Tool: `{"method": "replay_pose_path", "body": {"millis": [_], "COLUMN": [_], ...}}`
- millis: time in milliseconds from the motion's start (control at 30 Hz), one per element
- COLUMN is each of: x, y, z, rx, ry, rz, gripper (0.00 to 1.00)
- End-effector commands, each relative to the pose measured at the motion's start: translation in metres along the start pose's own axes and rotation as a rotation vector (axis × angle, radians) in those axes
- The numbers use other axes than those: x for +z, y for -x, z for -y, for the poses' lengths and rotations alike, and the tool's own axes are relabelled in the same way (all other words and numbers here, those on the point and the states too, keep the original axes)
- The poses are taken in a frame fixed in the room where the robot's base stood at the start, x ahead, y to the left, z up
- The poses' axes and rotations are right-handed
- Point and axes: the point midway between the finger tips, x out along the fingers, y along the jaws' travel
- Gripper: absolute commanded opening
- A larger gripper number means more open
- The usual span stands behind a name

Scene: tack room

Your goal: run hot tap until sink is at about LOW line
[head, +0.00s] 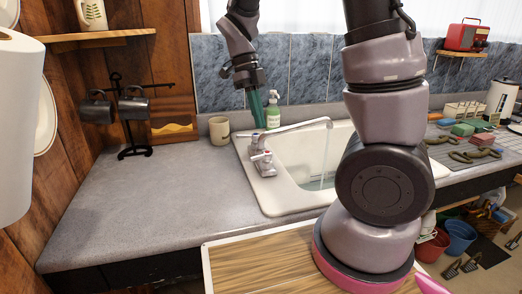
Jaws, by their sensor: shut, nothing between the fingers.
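The white sink (283,200) is set into the grey counter. A mixer tap (262,163) stands at its left rim, with small red marks on its handles and a long spout (300,125) reaching over the basin. A thin stream of water (327,152) falls from the spout. Some water (318,184) shows low in the basin, but my arm hides much of the sink. No LOW line can be made out. My gripper (258,120), with teal fingers, points down behind the tap handles. It is shut and empty; I cannot tell whether it touches the tap.
A green soap bottle (273,112) and a beige mug (219,131) stand near my gripper. A black rack (130,120) with dark mugs is at left. Tools and sponges (465,130) lie on the right counter.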

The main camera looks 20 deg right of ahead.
Motion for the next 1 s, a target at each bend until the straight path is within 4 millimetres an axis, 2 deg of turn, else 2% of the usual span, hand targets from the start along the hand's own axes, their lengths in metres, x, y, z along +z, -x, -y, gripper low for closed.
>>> {"method": "replay_pose_path", "body": {"millis": [100, 267, 700, 800, 1000], "x": [-0.003, -0.003, -0.005, 0.014, 0.032], "y": [-0.002, -0.014, -0.103, -0.099, -0.096], "z": [-0.002, -0.002, -0.001, 0.001, 0.002], "rx": [0.001, 0.002, 0.001, -0.001, 0.0], "ry": [-0.086, -0.106, -0.104, -0.103, -0.103], "rz": [-0.009, -0.013, -0.014, -0.008, -0.009], "gripper": [0.0, 0.0, 0.0, 0.0, 0.0]}}
